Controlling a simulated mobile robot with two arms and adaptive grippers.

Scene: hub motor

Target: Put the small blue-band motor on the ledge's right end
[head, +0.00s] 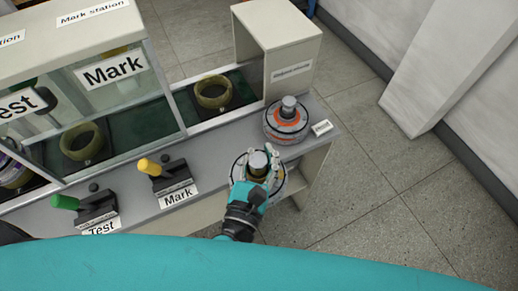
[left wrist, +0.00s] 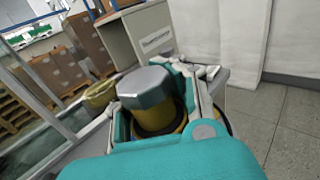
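My left gripper (head: 257,163) has its fingers around the grey-topped shaft of a motor (head: 273,186), at the front edge of the ledge (head: 222,150). In the left wrist view the fingers flank the motor's grey faceted shaft top and yellow hub (left wrist: 147,88). The gripper looks shut on it. A second motor with an orange band (head: 287,122) stands upright at the ledge's right end, beside a small white label (head: 321,128). My right gripper is not in view.
Left of the held motor are a yellow-handled lever (head: 160,170) marked Mark and a green-handled lever (head: 75,204) marked Test. Behind are a glass-fronted station and an olive ring (head: 213,92). A beige cabinet (head: 278,45) stands behind the orange-band motor. Open floor lies right.

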